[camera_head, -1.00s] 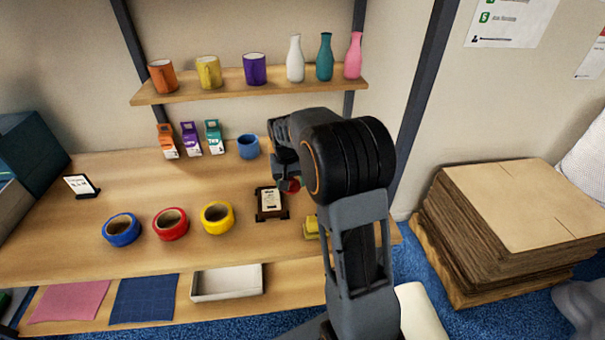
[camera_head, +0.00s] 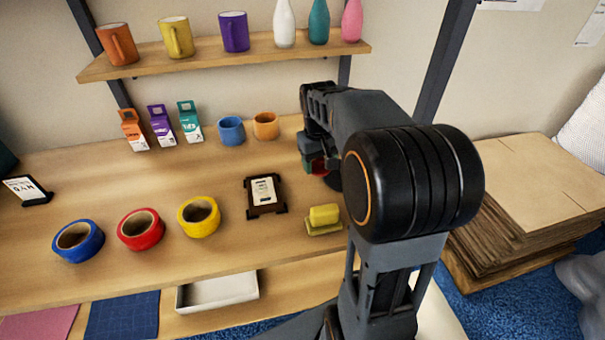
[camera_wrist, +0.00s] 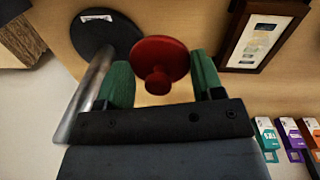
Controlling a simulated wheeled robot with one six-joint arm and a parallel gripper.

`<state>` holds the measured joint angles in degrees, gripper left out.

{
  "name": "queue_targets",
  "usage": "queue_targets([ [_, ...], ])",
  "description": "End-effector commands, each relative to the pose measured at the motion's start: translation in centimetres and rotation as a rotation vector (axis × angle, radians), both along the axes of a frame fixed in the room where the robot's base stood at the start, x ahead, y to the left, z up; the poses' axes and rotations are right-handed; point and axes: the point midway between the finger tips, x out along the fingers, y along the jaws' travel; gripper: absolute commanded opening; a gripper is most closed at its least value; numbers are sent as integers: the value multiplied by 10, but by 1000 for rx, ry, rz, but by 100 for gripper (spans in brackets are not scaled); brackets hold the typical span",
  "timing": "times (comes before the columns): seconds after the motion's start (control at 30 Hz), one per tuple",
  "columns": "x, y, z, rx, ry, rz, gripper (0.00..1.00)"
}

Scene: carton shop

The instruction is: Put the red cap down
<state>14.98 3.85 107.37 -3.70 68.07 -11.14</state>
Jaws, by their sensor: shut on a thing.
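The red cap (camera_wrist: 160,62) is a round disc with a small knob, seen between the green fingers of my gripper (camera_wrist: 163,78) in the wrist view. My gripper is shut on it. In the head view my gripper (camera_head: 317,160) is over the right part of the wooden table (camera_head: 100,175), and only a bit of the red cap (camera_head: 318,168) shows. I cannot tell whether the cap touches the table.
A dark round base (camera_wrist: 105,35) with a metal post (camera_wrist: 85,105) is close beside the cap. A dark picture frame (camera_head: 264,194), a yellow block (camera_head: 324,216) and an orange cup (camera_head: 266,126) are nearby. Tape rolls (camera_head: 141,229) line the front.

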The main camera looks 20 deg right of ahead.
Motion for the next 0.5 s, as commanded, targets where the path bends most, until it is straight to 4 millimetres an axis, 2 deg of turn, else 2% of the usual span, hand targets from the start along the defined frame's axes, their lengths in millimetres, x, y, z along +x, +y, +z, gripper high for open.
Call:
queue_targets([
  [0.03, 15, 2, -6, 1, 5, 3, 39],
  [0.17, 47, 4, -20, 1, 4, 2, 39],
  [0.3, 66, 5, -46, 1, 4, 1, 39],
  [0.5, 83, 5, -67, 0, 1, 0, 39],
])
